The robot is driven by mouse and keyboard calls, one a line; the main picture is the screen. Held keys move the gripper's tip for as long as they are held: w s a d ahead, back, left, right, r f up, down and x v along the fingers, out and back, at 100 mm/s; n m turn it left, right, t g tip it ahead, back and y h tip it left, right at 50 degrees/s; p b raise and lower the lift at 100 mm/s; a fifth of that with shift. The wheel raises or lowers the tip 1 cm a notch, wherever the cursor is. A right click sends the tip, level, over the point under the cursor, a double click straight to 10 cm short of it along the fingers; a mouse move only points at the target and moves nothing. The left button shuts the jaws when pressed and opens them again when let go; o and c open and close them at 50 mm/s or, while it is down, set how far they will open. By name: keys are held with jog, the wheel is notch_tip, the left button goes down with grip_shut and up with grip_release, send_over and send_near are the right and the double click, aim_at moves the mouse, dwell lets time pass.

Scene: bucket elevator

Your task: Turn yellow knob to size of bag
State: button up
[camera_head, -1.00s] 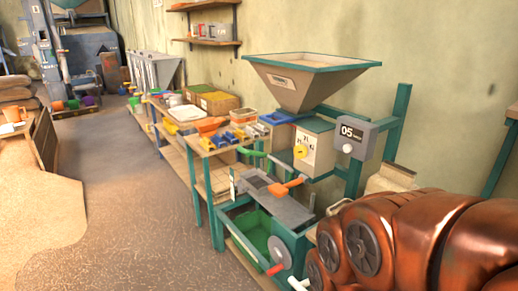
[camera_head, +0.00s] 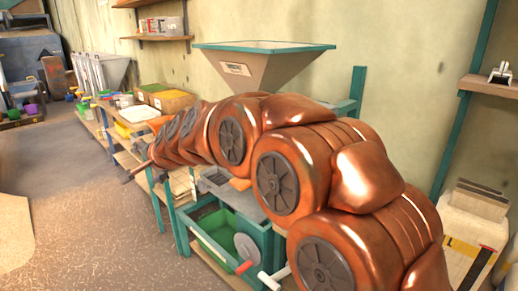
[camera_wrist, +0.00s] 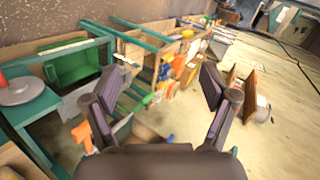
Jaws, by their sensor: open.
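The yellow knob is hidden behind my copper arm in the head view, and I cannot make it out in the wrist view. The hopper (camera_head: 258,68) of the bagging machine shows above the arm in the head view. The machine's green bin (camera_head: 222,232) shows below the arm, and also in the wrist view (camera_wrist: 72,66). My gripper (camera_wrist: 160,112) is open, with its two dark fingers spread wide and nothing between them. In the head view its dark tip points left, near the left bench, apart from the machine's front panel.
An orange handle (camera_wrist: 84,134) shows near the left finger in the wrist view. A bench with trays (camera_head: 138,113) stands to the left of the machine. Shelves (camera_head: 160,38) hang on the back wall. The floor (camera_head: 90,215) at left is clear.

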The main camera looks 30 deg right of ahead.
jog(key=w+d+r+m+t+h+b, duration=0.1)
jog(key=w+d+r+m+t+h, duration=0.15)
jog(key=w+d+m, duration=0.35)
jog(key=w+d+r+m+t+h+b, duration=0.2)
jog(key=w+r+m+t, duration=0.15)
jog(key=w, duration=0.55)
jog(key=w+d+f+m+h+b, duration=0.15)
jog(key=w+d+m+h, duration=0.25)
jog(key=d+m+h, duration=0.45)
jog(key=s+d+f+m+g+h+b, duration=0.2)
jog(key=s+d+f+m+g+h, duration=0.15)
jog(key=d+f+m+g, duration=0.5)
jog(key=s+d+f+m+g+h+b, duration=0.25)
jog(key=d+f+m+g+h, duration=0.3)
jog(key=d+m, duration=0.6)
jog(key=shift+m+t+y, duration=0.5)
jog(key=shift+m, duration=0.1)
jog(key=shift+p+x, duration=1.15)
jog(key=shift+x, duration=1.8)
